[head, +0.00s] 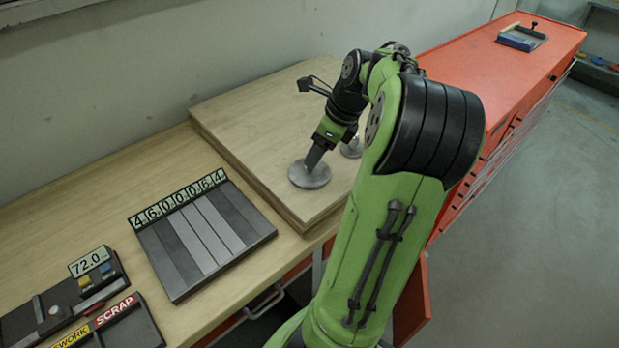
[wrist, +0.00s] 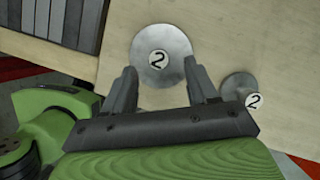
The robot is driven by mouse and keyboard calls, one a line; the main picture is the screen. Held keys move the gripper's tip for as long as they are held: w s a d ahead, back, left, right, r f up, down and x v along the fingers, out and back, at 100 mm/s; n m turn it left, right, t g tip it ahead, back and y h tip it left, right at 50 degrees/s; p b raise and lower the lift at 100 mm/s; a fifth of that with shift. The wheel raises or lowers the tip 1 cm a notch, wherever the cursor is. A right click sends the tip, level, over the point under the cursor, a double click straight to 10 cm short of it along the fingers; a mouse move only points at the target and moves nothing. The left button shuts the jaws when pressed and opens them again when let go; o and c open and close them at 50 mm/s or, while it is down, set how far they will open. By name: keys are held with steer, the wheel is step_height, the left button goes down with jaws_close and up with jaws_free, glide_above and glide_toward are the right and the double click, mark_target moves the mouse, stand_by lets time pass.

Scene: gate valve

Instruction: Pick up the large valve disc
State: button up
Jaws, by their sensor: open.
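The large valve disc (head: 308,174) is a flat grey metal disc lying on the raised wooden board. In the wrist view the same disc (wrist: 161,50) bears a round white label with a "2". My gripper (head: 312,168) points down at the disc, and in the wrist view my gripper (wrist: 168,80) is open, with one finger at each side of the disc's near part. I cannot tell whether the fingers touch it. A smaller grey disc (wrist: 238,86), with a label "2" at its edge, lies to the right; in the head view this smaller disc (head: 352,148) is partly hidden by my arm.
The wooden board (head: 270,110) lies on the workbench. Left of it is a grey striped tray (head: 205,240) with number tiles reading 4600064. A gauge (head: 92,270) showing 72.0 and a REWORK/SCRAP tray (head: 120,325) are at the lower left. An orange cabinet (head: 490,75) stands behind.

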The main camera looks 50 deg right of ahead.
mark_target(302, 177)
steer(key=b+x, duration=0.2)
steer(key=x, duration=0.3)
steer(key=shift+w+a, duration=0.1)
steer(key=shift+r, duration=0.1)
jaws_close()
